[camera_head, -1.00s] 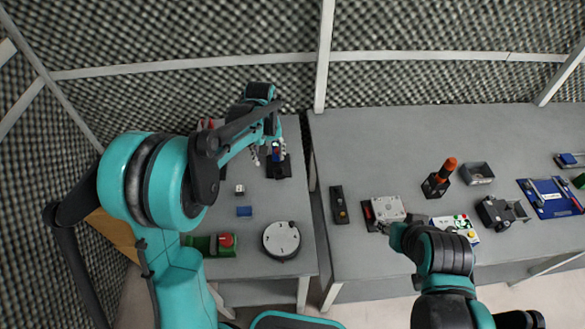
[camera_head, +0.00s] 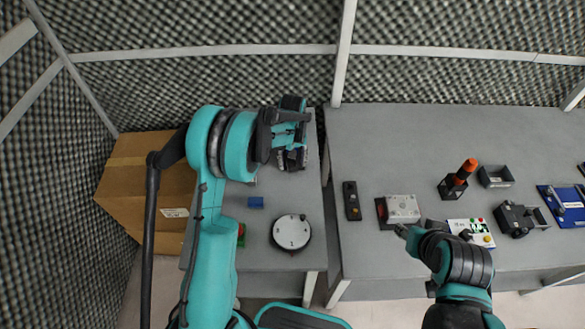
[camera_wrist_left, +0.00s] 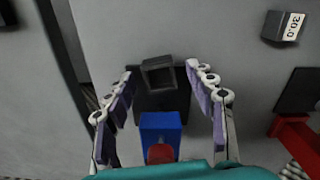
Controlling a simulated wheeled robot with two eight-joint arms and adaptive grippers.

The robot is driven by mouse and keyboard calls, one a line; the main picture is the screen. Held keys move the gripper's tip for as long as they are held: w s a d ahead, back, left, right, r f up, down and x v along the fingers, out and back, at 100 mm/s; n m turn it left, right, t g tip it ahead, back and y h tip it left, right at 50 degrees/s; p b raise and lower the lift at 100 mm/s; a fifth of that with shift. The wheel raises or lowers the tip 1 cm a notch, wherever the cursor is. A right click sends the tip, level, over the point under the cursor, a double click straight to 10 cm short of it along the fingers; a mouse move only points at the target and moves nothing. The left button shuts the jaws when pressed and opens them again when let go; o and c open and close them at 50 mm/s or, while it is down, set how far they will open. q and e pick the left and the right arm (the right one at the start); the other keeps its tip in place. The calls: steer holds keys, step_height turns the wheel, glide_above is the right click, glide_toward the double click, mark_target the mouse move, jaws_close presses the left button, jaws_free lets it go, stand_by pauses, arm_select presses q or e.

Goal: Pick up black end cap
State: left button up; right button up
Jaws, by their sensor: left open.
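In the left wrist view a black square piece with a raised frame (camera_wrist_left: 158,72), which looks like the black end cap, sits on a dark base (camera_wrist_left: 160,102) on the grey table. A blue block (camera_wrist_left: 160,122) with a red part (camera_wrist_left: 160,153) is nearer the wrist. My left gripper (camera_wrist_left: 160,78) is open, with one finger on each side of the black piece and clear space between. In the head view my left gripper (camera_head: 291,162) is over the left table and mostly hides these parts. My right gripper (camera_head: 402,230) is low beside a grey-white box; its fingers are unclear.
A white round disc (camera_head: 291,232) and a small blue block (camera_head: 255,202) lie on the left table. A block marked 30.0 (camera_wrist_left: 283,27) is right in the wrist view. A cardboard box (camera_head: 140,185) stands left. The right table (camera_head: 400,150) holds several devices.

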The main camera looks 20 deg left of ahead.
arm_select(q)
steer(key=shift+r, duration=0.1)
steer(key=c, duration=1.2)
steer(key=shift+c, duration=0.2)
